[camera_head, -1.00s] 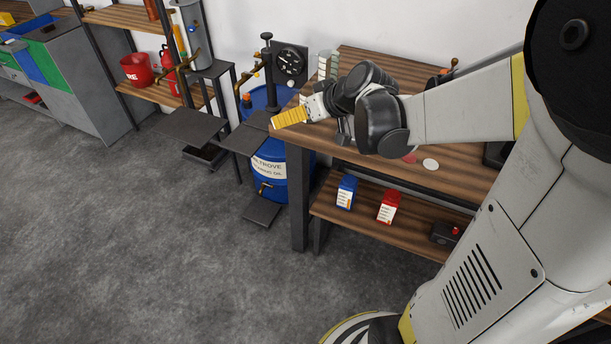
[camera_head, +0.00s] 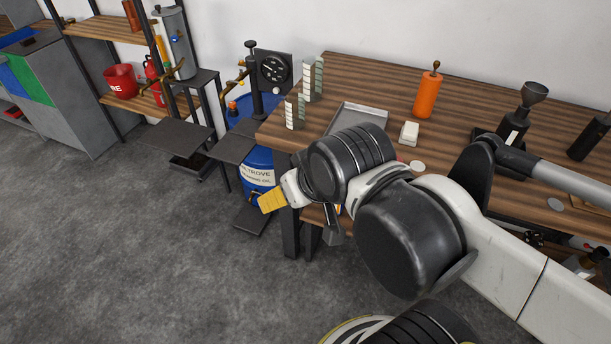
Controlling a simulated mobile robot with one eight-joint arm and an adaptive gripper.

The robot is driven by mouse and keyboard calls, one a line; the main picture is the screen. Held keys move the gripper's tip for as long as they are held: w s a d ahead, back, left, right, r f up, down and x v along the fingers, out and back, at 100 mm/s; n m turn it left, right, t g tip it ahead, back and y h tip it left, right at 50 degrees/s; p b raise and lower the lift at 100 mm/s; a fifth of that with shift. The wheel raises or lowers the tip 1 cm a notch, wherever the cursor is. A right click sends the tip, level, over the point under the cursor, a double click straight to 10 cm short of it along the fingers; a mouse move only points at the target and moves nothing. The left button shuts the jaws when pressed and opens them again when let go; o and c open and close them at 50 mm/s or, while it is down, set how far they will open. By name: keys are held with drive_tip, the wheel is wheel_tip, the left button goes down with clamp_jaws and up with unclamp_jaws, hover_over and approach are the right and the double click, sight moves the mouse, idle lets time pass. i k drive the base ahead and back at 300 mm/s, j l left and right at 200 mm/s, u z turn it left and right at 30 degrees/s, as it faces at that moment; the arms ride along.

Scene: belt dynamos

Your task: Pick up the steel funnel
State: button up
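A dark grey metal funnel (camera_head: 534,93) is at the right of the wooden workbench. It stands upright with its wide mouth up, on or just behind a dark bottle with a white label (camera_head: 514,128). My gripper (camera_head: 271,201) is at the left end of my arm, with a yellow ridged part pointing left and down, just off the bench's front left corner. It is far to the left of the funnel, and nothing shows held in it. Whether its fingers are open or shut cannot be made out. My arm hides part of the bench front and lower shelf.
On the bench (camera_head: 470,108) stand an orange bottle (camera_head: 428,94), a grey tray (camera_head: 357,114), a small white block (camera_head: 409,132), stacked pale boxes (camera_head: 312,78) and another dark bottle (camera_head: 590,136). A blue drum (camera_head: 257,165) stands left of the bench.

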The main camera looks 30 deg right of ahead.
sight(533, 93)
drive_tip(key=z, duration=2.2)
